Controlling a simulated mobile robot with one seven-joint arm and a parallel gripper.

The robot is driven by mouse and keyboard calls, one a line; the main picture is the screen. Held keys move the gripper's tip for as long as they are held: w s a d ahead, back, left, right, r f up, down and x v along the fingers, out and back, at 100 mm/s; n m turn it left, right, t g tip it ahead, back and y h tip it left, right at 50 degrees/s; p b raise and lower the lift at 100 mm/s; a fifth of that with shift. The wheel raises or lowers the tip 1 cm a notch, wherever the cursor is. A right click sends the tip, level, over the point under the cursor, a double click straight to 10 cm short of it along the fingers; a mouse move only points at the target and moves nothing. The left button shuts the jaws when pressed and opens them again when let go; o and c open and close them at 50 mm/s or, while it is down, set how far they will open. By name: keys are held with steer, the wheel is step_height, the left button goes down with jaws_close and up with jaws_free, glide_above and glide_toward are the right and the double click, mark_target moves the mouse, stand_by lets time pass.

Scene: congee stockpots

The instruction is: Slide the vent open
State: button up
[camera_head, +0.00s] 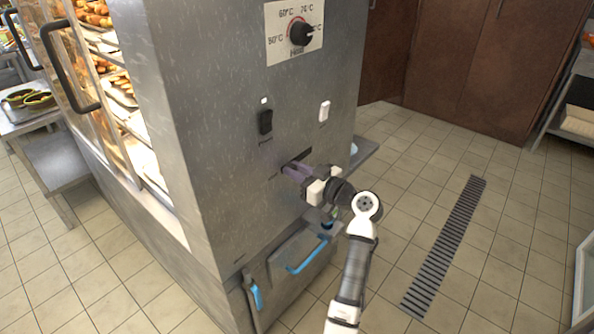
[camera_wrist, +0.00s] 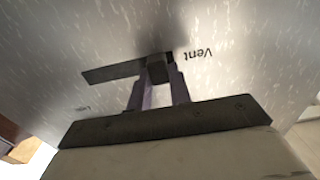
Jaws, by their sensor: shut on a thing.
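The vent slider is a small dark knob (camera_wrist: 157,72) at one end of a dark slot (camera_wrist: 112,71) in the grey metal panel. In the wrist view it stands at the slot's right end, beside the upside-down word "Vent" (camera_wrist: 195,54), and the slot runs empty to its left. My gripper (camera_wrist: 158,84) is shut on the knob, with a purple finger on each side. In the head view my gripper (camera_head: 289,170) touches the panel at the slot (camera_head: 300,155), low on the cabinet face; the fingers hide the knob there.
Above the slot are a black switch (camera_head: 265,122), a white switch (camera_head: 324,111) and a temperature dial (camera_head: 301,33). Below is a drawer with a blue handle (camera_head: 306,256). Lit glass doors with black handles (camera_head: 70,66) are at left. Tiled floor to the right is clear around a drain grate (camera_head: 446,245).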

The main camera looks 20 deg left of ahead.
mark_target(308, 149)
jaws_close()
steer(key=w+d+b, duration=0.1)
steer(key=w+b, duration=0.1)
steer(key=w+d+b, duration=0.1)
steer(key=w+b, duration=0.1)
steer(key=w, duration=0.1)
steer(key=w+d+b, duration=0.1)
steer(key=w+b, duration=0.1)
steer(key=w, duration=0.1)
steer(key=shift+f+b, duration=0.2)
steer(key=shift+b, duration=0.2)
steer(key=shift+w+d+r, duration=0.15)
steer(key=shift+w, duration=0.25)
steer(key=shift+r, duration=0.15)
steer(key=o, duration=0.9)
jaws_free()
steer(key=shift+w, duration=0.15)
